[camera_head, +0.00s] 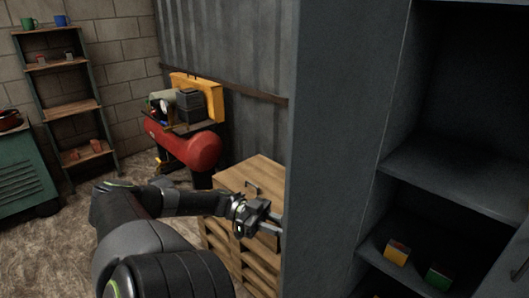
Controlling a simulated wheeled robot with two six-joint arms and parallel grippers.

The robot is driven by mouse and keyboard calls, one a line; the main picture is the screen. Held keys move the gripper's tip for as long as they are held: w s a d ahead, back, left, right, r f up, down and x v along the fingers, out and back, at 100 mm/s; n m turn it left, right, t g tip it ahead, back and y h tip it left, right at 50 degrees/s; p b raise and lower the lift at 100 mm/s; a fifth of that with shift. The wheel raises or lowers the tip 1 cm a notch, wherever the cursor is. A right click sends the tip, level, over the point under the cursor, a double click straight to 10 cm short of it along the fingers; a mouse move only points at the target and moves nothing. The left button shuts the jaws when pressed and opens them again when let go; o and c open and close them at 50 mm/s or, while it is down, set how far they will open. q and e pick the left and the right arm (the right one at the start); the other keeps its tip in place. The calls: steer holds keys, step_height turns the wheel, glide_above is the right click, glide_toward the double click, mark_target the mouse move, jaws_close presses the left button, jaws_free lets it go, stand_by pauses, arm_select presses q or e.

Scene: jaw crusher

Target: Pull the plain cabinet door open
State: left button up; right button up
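The dark grey cabinet (455,174) stands at the right, with its shelves exposed. A tall plain grey panel (340,150) forms its left part; I cannot tell whether this is the door standing open or the cabinet's side. My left gripper (279,226) is at the panel's left edge, with its fingers apart and nothing seen between them. The fingertips reach the panel's edge, and I cannot tell whether they touch it. A dark bar, perhaps a handle, shows at the far right edge (521,268). My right gripper is not in view.
A red compressor (185,145), a shelf rack (68,62) and a green cabinet (25,178) stand farther back. A yellow box (397,252) and a green box (438,276) sit on the lower shelf.

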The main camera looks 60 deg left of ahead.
arm_select(q)
steer(key=b+v, duration=0.4)
steer(key=v, duration=1.3)
